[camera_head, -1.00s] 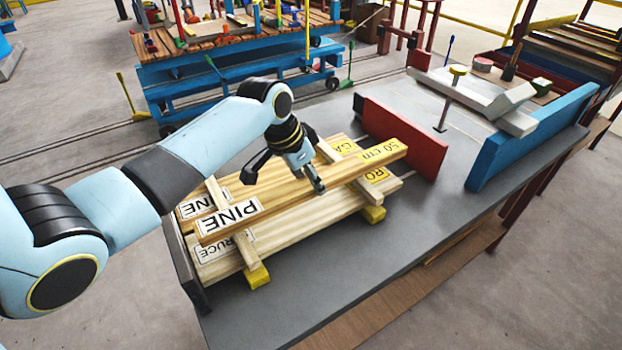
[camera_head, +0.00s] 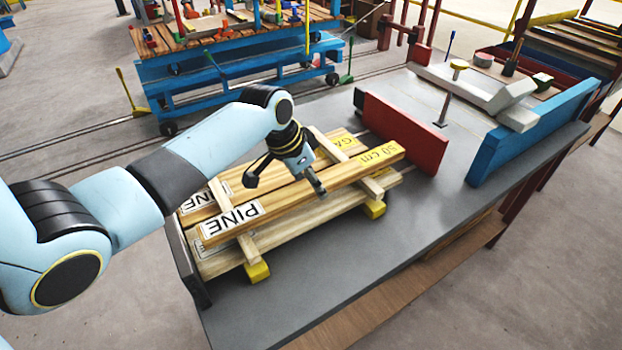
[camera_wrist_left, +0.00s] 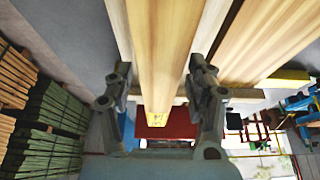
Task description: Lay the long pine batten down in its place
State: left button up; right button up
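The long pine batten (camera_head: 300,192) is a pale board with a white PINE label at its near-left end and a yellow 50 cm label at its far-right end. It lies across the two cross sticks (camera_head: 243,245) of a small stack, close over them; I cannot tell whether it touches. My left gripper (camera_head: 288,184) straddles it near the middle, one finger on each side. In the left wrist view the fingers (camera_wrist_left: 160,80) flank the batten (camera_wrist_left: 165,50). Another PINE-labelled board (camera_head: 200,201) lies beside it, partly hidden by my arm. My right gripper is not in view.
Yellow blocks (camera_head: 257,272) show under the stack on the grey table (camera_head: 330,270). A red upright panel (camera_head: 405,133) stands just beyond the batten's far end, a blue one (camera_head: 540,130) farther right. The table's front right is clear.

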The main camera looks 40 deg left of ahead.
pick_arm(q)
jog(key=shift+o, duration=0.6)
jog(key=shift+r, duration=0.1)
jog(key=shift+r, duration=0.35)
jog(key=v, duration=1.2)
jog(key=shift+p, duration=0.35)
jog(key=shift+r, duration=0.15)
jog(key=shift+s, duration=0.15)
